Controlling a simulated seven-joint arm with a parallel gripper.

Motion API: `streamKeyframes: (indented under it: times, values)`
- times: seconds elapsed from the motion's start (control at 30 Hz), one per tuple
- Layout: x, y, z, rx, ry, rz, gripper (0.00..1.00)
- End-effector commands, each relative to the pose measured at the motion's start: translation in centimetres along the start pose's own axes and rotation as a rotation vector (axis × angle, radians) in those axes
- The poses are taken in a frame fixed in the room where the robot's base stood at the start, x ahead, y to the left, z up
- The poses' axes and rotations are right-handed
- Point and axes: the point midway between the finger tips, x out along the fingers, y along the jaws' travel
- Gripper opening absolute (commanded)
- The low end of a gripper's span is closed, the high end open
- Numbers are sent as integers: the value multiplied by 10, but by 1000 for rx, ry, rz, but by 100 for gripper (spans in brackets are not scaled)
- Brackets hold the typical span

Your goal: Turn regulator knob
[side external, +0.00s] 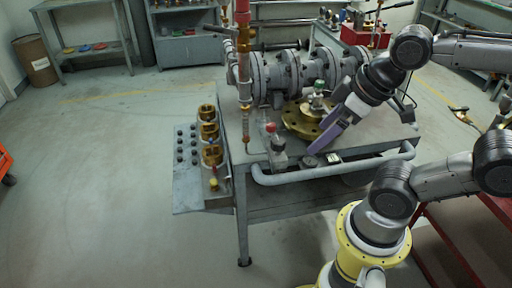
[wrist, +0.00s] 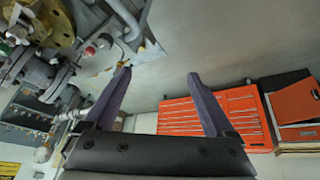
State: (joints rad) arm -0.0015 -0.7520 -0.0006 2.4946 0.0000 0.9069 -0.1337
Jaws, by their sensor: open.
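A small red knob (side external: 271,127) tops a grey fitting (side external: 278,148) near the table's front edge; I cannot tell for sure that it is the regulator knob. A small red part also shows at the upper left of the wrist view (wrist: 90,50). My gripper (side external: 318,146), with purple fingers, points down and left over the table, to the right of the red knob and apart from it. In the wrist view my gripper (wrist: 160,76) is open, with nothing between its fingers.
A brass flange (side external: 300,122) with a green-topped valve stands close behind my gripper. A grey pipe rail (side external: 330,172) runs along the table's front edge. A vertical copper pipe (side external: 244,85) rises left of the red knob. A red tool chest (wrist: 235,110) shows beyond the fingers.

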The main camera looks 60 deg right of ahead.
Motion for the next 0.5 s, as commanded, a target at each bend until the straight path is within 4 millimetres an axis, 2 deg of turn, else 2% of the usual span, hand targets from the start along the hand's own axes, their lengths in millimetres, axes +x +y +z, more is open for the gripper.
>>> streamKeyframes:
  times: [0.1,0.27,0.37,0.5]
  values:
    - [-9,3,-16,-142,17,4,89]
    - [-9,14,-48,-321,-22,12,89]
    - [-4,25,-67,-408,-60,12,89]
    - [13,48,-96,-516,-132,-1,89]
